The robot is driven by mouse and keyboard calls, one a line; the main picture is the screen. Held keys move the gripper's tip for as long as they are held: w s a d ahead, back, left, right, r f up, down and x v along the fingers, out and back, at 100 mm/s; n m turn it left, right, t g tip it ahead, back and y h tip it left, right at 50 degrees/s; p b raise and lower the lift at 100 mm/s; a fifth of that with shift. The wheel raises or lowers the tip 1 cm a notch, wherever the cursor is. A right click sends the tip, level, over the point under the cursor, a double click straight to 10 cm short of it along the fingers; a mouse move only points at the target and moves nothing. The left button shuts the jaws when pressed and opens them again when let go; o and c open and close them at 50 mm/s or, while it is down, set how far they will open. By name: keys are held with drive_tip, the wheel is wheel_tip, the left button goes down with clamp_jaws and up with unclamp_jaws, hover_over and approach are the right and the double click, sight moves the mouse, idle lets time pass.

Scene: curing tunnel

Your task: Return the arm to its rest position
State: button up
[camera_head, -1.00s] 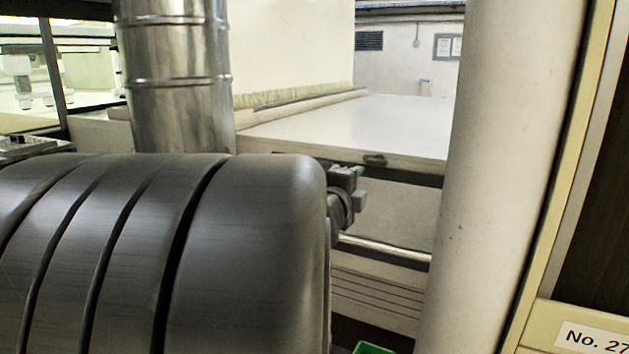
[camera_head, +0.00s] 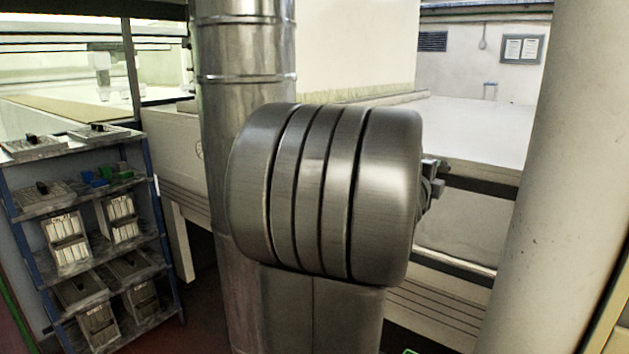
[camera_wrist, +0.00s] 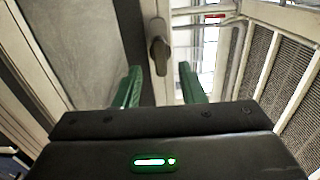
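My arm's large grey ribbed joint (camera_head: 325,190) fills the middle of the head view, standing on a grey column. A small dark part of my arm (camera_head: 432,185) sticks out on its right side. My gripper's fingers cannot be made out in the head view. In the wrist view my gripper (camera_wrist: 159,80) has its two green fingers apart with nothing held between them. A dark handle (camera_wrist: 159,48) on a pale frame shows beyond and between the fingertips; I cannot tell how far off it is.
A shelf rack (camera_head: 165,240) with boxes and small bins stands at the left. A metal duct (camera_head: 222,90) rises behind my arm. A pale pillar (camera_head: 555,180) stands at the right. A long white-topped machine (camera_head: 480,125) lies behind. Slatted panels (camera_wrist: 285,75) show in the wrist view.

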drive_tip(key=x, duration=0.4)
drive_tip(key=shift+s+a, duration=0.1)
idle(0.3)
